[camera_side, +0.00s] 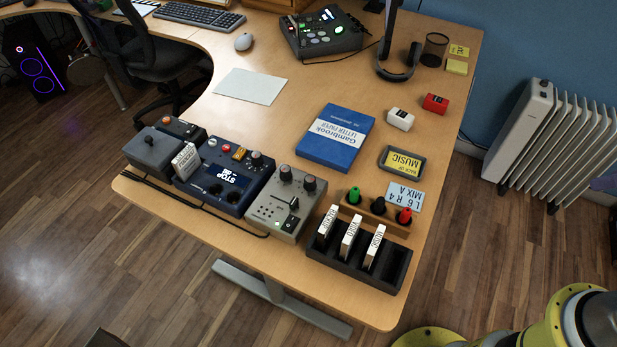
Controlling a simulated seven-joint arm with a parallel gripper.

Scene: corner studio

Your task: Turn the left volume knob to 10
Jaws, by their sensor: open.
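A grey control box (278,206) sits near the front edge of the wooden desk. Two dark knobs stand along its far edge, a left knob (286,173) and a right knob (309,184). The knob markings are too small to read, so I cannot tell the left knob's setting. A slider (293,203) and small buttons lie on the face below the knobs. My gripper is not in view. Part of a yellow and grey arm body shows at the bottom right corner, well apart from the box.
A blue recorder (226,176) reading STOP stands close to the left of the box. A dark slotted rack (343,266) with several white labelled cartridges is to the right, near a wooden holder with coloured pegs. A blue paper box (336,137) lies behind. The desk's centre is mostly clear.

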